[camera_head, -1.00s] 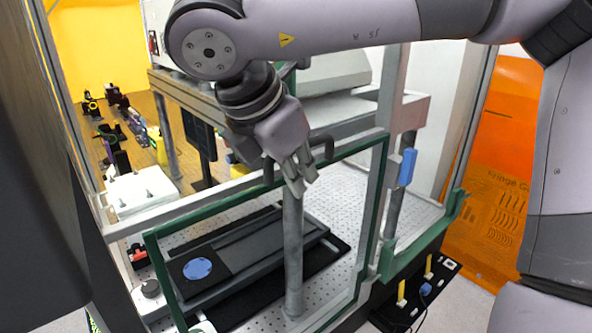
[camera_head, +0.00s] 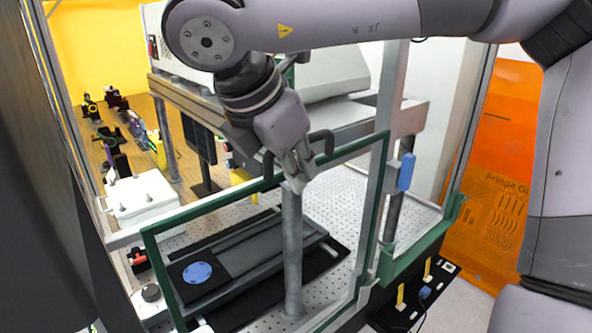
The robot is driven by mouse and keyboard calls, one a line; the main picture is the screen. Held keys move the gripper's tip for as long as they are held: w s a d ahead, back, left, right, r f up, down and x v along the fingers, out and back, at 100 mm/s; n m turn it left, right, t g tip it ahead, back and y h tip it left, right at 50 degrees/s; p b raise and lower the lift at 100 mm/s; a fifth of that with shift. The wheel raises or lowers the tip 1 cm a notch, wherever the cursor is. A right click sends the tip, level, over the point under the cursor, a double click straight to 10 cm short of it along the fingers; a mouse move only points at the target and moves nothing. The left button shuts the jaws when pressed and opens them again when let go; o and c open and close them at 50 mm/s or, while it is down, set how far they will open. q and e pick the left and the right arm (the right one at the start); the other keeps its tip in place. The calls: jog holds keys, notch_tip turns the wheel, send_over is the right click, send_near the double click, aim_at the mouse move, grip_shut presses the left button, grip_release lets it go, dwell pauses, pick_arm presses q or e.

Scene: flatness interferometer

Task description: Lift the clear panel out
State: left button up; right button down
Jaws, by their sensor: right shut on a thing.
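The clear panel is a see-through sheet in a green frame (camera_head: 215,203), upright at the front of the enclosure. Two dark handles stick up from its top edge, a left one (camera_head: 268,167) and a right one (camera_head: 322,142). My right gripper (camera_head: 298,180) comes down from above and is shut on the panel's top edge, between the two handles. The fingers hide that stretch of the frame. The panel still stands in front of the grey post inside. My left gripper is not in view.
Behind the panel are a perforated bench (camera_head: 345,190), a grey post (camera_head: 292,255) and a dark stage with a blue disc (camera_head: 197,272). A blue block (camera_head: 406,171) is on the right post. A black board with yellow pegs (camera_head: 402,297) lies at lower right.

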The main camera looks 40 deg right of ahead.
jog(key=shift+w+r+p, duration=0.1)
jog(key=shift+r+p, duration=2.55)
jog(key=shift+r, duration=3.25)
jog(key=s+r+b, duration=0.2)
jog(key=s+b, duration=0.1)
jog(key=s, duration=0.9)
jog(key=shift+d, duration=0.45)
